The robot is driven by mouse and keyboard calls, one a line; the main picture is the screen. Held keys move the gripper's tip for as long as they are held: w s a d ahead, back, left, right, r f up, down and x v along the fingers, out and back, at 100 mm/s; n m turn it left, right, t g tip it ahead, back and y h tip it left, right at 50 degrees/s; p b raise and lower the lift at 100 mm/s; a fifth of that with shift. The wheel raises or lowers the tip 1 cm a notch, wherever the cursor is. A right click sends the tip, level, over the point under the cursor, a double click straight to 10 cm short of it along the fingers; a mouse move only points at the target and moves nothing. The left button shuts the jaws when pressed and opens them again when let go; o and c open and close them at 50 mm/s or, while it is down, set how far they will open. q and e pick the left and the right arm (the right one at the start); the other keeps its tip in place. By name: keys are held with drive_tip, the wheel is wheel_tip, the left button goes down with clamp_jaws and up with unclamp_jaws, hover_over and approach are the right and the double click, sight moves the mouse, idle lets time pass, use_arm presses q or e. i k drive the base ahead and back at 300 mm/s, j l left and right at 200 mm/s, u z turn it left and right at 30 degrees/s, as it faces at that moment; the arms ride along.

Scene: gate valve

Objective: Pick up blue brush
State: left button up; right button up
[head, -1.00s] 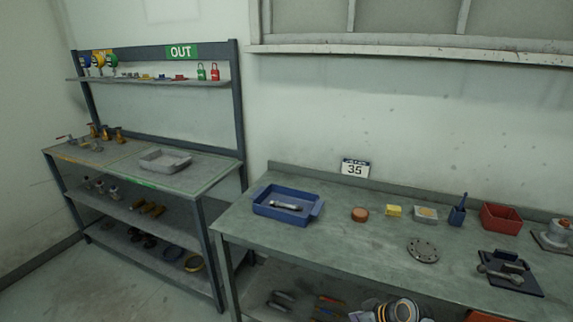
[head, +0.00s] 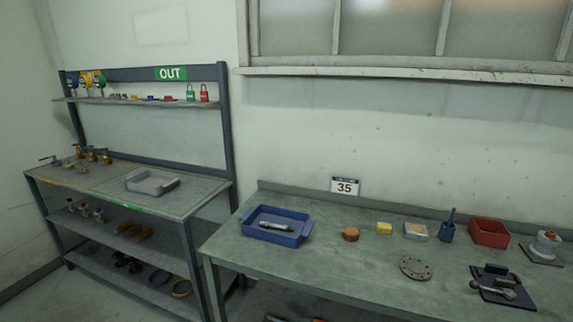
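A small dark blue holder with a blue handle standing up out of it (head: 448,228) is on the right workbench (head: 340,260), in the right half of the head view. This looks like the blue brush, though its bristles do not show. It stands upright between a pale box with a light top and a red bin. Neither of my grippers is in view.
Nearby are a red bin (head: 489,232), a pale box (head: 416,231), a yellow block (head: 384,228), an orange-brown round piece (head: 351,233), a round flange (head: 415,268) and a blue tray (head: 262,236). A valve part (head: 546,243) stands far right. The bench's front left is clear.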

sight(454, 210)
drive_tip(key=z, duration=1.3)
